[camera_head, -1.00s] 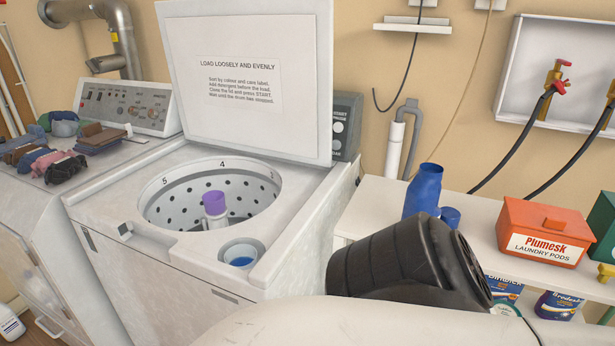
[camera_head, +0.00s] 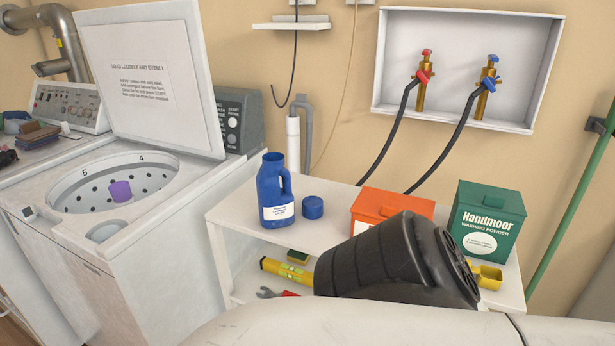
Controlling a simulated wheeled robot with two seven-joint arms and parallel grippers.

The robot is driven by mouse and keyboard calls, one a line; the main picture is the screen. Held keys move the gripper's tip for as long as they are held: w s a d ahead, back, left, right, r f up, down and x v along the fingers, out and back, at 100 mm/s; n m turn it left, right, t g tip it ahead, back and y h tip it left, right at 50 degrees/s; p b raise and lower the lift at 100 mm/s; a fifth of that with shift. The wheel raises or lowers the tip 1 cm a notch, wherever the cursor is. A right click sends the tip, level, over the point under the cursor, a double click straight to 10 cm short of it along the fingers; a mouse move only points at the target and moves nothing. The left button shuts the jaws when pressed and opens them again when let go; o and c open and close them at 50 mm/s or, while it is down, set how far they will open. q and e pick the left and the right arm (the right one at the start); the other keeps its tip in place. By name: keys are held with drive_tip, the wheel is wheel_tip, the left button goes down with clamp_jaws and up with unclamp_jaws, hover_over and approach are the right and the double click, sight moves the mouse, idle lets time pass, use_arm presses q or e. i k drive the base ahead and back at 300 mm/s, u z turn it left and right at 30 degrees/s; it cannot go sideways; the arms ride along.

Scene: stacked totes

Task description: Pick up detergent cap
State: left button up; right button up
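The blue detergent cap (camera_head: 313,207) sits on the white shelf top, just right of the blue detergent bottle (camera_head: 275,190). The bottle stands upright with a white label and a handle, and its neck looks uncapped. The cap and bottle are apart. Neither of my grippers is in view. A black ribbed part and a pale part of my own body fill the lower middle of the view and hide some of the shelf.
The white shelf (camera_head: 233,213) also holds an orange box (camera_head: 388,205) and a green washing powder box (camera_head: 486,222). A yellow level (camera_head: 287,272) lies on the lower shelf. An open-lidded washer (camera_head: 160,245) stands left. The shelf top in front of the bottle is clear.

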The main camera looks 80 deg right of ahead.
sight(313, 206)
drive_tip(key=z, duration=1.55)
